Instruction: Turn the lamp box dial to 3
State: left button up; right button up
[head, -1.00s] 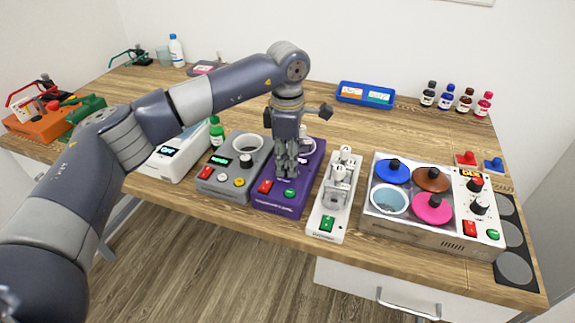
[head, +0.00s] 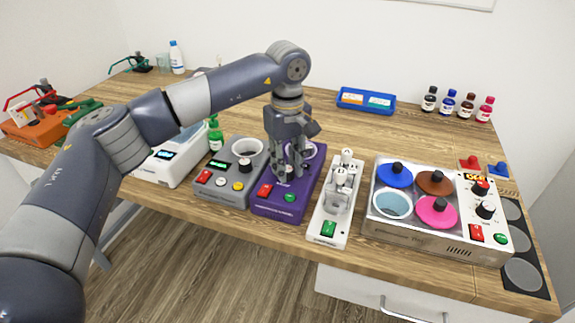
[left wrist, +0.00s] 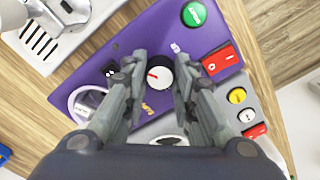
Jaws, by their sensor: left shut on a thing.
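A purple box (head: 280,206) stands mid-table, with a red switch (left wrist: 221,60), a green button (left wrist: 193,13) and a round cup-like part (left wrist: 92,103). Its round dial (left wrist: 159,72) has a white top with a red pointer line and a dark rim. My left gripper (head: 291,173) points down over the purple box. In the left wrist view its two fingers (left wrist: 157,78) stand on either side of the dial, shut on it. The scale around the dial is mostly hidden or too small to read. My right gripper is not in view.
A grey box (head: 227,187) with buttons touches or nearly touches the purple box's left side. A white switch unit (head: 327,229) stands close on its right. A panel with coloured lids (head: 437,212) is further right. A blue tray (head: 365,100) lies behind, with clear table around it.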

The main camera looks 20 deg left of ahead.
pick_arm(q)
jog(key=shift+w+r+m, duration=0.1)
jog(key=shift+r+m, duration=0.05)
jog(key=shift+m, duration=0.65)
jog(key=o, duration=1.1)
notch_tip(320, 180, up, 12)
